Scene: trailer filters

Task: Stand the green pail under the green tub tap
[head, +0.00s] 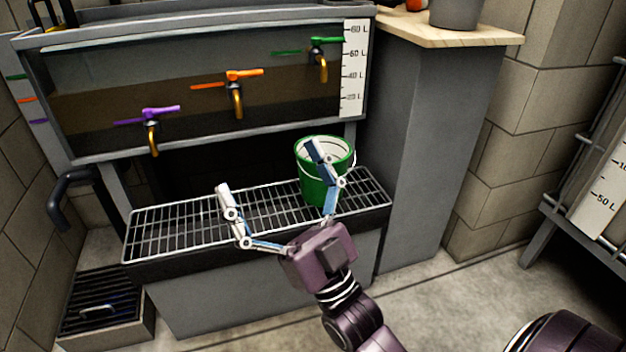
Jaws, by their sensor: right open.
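The green pail (309,184) stands upright on the metal grate at its right part, with its white inside showing from above. The green tub tap (317,62) is at the upper right of the tank front, and the pail is below it in the picture. My right gripper (271,170) is open. Its right finger overlaps the pail's front and rim in the picture; I cannot tell whether it touches. Its left finger is well apart from the pail, over the grate. My left gripper is not in view.
The grate (165,232) is bare left of the pail. An orange tap (236,90) and a purple tap (150,125) sit lower on the tank. A grey pillar with a wooden top (470,38) stands right of the grate.

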